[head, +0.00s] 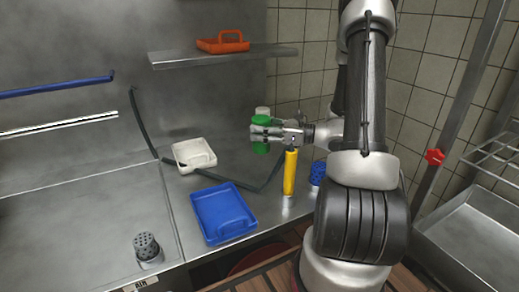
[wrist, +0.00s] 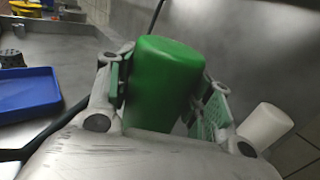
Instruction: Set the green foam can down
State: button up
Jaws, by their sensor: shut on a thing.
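My gripper (head: 263,133) is shut on the green foam can (head: 261,148), near the back right of the steel counter. In the wrist view the green can (wrist: 162,75) stands between the two fingers of my gripper (wrist: 165,95), which touch its sides. The can looks roughly upright in the head view. The fingers hide its middle there, and I cannot tell whether its base touches the counter.
A white cylinder (wrist: 265,126) stands close behind the can. A yellow bottle (head: 290,172) and a blue-topped shaker (head: 317,173) are to the right. A white tray (head: 180,160) and a blue tray (head: 204,230) lie left. An orange tray (head: 222,46) sits on the shelf (head: 180,58).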

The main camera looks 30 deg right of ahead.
aim_at(262, 144)
jog(key=shift+f, duration=2.85)
jog(key=o, duration=1.3)
jog(key=shift+f, duration=0.1)
jog(key=shift+s+d, duration=0.1)
jog(key=v, duration=1.1)
jog(key=shift+s+d, duration=0.25)
jog(key=shift+d, duration=0.05)
